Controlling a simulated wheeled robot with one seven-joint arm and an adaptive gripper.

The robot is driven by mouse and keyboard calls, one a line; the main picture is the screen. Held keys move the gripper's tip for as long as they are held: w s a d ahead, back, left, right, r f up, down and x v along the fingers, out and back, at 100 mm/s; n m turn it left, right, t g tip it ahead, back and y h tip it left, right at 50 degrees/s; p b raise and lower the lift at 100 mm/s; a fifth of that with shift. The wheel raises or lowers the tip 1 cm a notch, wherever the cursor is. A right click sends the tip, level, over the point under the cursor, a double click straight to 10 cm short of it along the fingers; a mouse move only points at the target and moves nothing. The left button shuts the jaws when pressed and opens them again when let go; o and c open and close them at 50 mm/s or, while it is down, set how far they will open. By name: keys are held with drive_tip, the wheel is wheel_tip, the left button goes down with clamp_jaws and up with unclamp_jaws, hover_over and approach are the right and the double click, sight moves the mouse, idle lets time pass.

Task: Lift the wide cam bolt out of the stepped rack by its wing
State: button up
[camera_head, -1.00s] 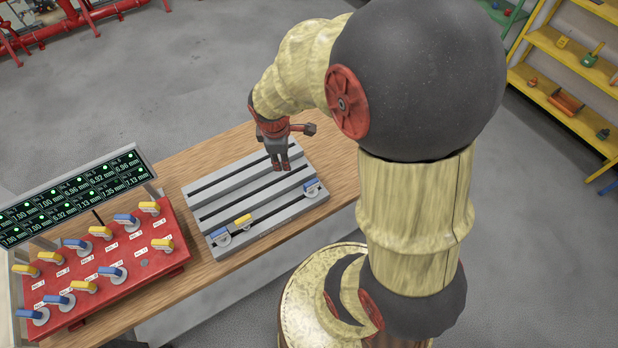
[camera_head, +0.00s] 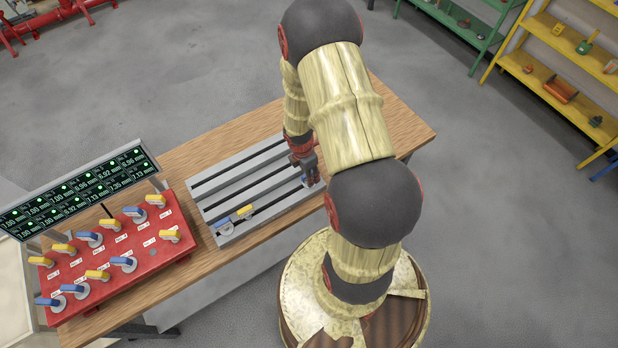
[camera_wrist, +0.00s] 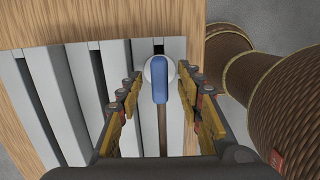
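The grey stepped rack (camera_head: 232,181) lies on the wooden table. A bolt with a blue wing and a pale round head (camera_wrist: 159,92) sits in a slot at the rack's right end; a bit of its blue shows in the head view (camera_head: 305,182). My gripper (camera_wrist: 160,78) is open above this bolt, with one finger on each side of the wing and gaps between. In the head view my gripper (camera_head: 307,170) partly hides the bolt. Another blue-winged bolt (camera_head: 223,223) and a yellow-winged bolt (camera_head: 244,211) sit at the rack's front left. I cannot tell the bolts' widths.
A red panel (camera_head: 150,262) with several blue and yellow winged bolts stands left of the rack, below a display of mm readings (camera_head: 80,190). The wooden table (camera_head: 395,115) is bare right of the rack. Shelves (camera_head: 560,70) stand far right.

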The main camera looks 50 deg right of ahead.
wheel_tip(320, 180, down, 2)
drive_tip(key=shift+d+f, duration=0.15)
drive_tip(key=c, duration=0.3)
clamp_jaws()
idle(0.4)
